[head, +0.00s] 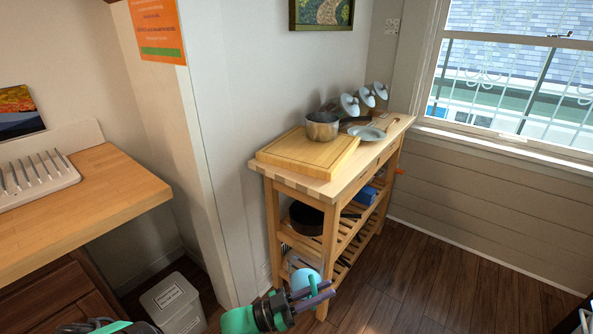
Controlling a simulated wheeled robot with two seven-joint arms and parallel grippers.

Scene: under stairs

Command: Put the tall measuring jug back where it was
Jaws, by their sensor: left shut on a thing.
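My left gripper (318,294) is low in the head view, in front of the wooden cart's lower shelves. Its dark fingers are shut on a light blue, rounded thing (304,278), which I take to be the tall measuring jug. Only its rounded pale blue part shows; the fingers hide some of it, and I cannot make out a handle or spout. It overlaps the cart's lower shelf in the picture; I cannot tell whether they touch. My right gripper is not in view.
The wooden cart (272,180) bears a cutting board (305,152), a metal pot (322,127), a plate (366,133) and several pale blue discs. A dark pan (306,218) is on its middle shelf. A counter (110,190) and bin (172,302) stand left.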

